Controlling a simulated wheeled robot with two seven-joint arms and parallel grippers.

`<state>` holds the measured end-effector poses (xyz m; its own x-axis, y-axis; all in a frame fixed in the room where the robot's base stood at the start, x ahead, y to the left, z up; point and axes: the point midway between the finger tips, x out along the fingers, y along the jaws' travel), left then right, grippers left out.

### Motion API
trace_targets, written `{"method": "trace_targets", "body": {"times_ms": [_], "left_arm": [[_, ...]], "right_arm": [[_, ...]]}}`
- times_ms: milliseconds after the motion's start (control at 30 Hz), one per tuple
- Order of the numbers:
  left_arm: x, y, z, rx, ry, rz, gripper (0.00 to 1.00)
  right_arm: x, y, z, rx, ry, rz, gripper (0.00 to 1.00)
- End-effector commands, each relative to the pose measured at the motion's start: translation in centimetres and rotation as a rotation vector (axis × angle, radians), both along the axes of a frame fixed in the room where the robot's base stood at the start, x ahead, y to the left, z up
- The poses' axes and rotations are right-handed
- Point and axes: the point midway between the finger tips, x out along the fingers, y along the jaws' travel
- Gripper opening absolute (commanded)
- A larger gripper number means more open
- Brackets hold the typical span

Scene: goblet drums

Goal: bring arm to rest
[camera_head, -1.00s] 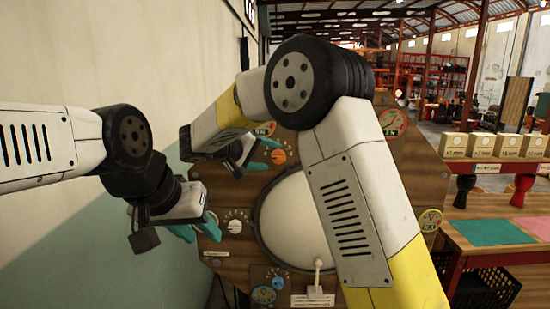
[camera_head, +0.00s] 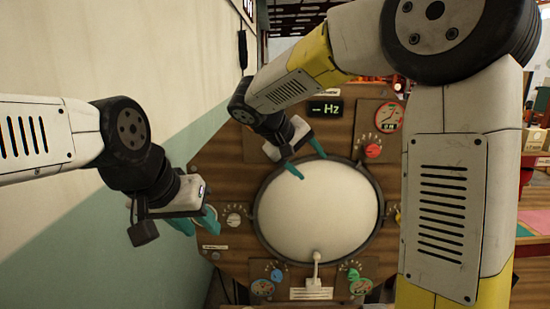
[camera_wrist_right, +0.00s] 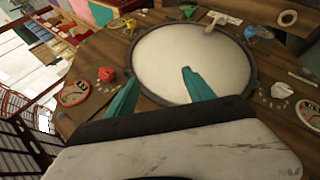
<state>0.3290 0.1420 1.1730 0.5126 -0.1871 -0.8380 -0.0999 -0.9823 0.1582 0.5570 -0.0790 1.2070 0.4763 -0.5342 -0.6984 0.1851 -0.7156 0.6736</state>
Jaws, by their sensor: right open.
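My right arm arches in from the right in the head view, its upper links large in front of the right side. My right gripper (camera_head: 308,162) is open and empty, its teal fingers over the top of the round white drumhead (camera_head: 318,215). In the right wrist view the two fingers (camera_wrist_right: 160,75) are spread apart with the drumhead (camera_wrist_right: 190,62) between and beyond them. I cannot tell whether they touch it. My left gripper (camera_head: 196,226) is at the left edge of the wooden panel (camera_head: 225,170). Its teal fingers look apart, with nothing seen between them.
The panel carries a red knob (camera_head: 373,150), a blue knob (camera_head: 277,275), a green knob (camera_head: 353,275), gauges and an Hz display (camera_head: 325,108). A pale wall (camera_head: 120,50) stands close at left. A workbench with a pink mat (camera_head: 540,222) is at right.

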Motion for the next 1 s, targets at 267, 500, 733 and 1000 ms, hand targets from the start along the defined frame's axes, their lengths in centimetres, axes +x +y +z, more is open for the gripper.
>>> {"method": "trace_targets", "body": {"times_ms": [267, 500, 733, 1000], "left_arm": [[0.0, 0.0, 0.0, 0.0, 0.0, 0.0, 0.36], [0.0, 0.0, 0.0, 0.0, 0.0, 0.0, 0.36], [0.0, 0.0, 0.0, 0.0, 0.0, 0.0, 0.36], [0.0, 0.0, 0.0, 0.0, 0.0, 0.0, 0.36]], "right_arm": [[-12.1, -7.1, -1.9, 0.419, 0.126, -0.061, 0.62], [-19.9, -7.3, -3.1, 0.752, 0.046, -0.075, 0.62], [-22.6, -6.5, -3.4, 0.903, -0.051, -0.075, 0.62], [-22.9, -6.3, -3.4, 0.921, -0.062, -0.074, 0.62]]}}
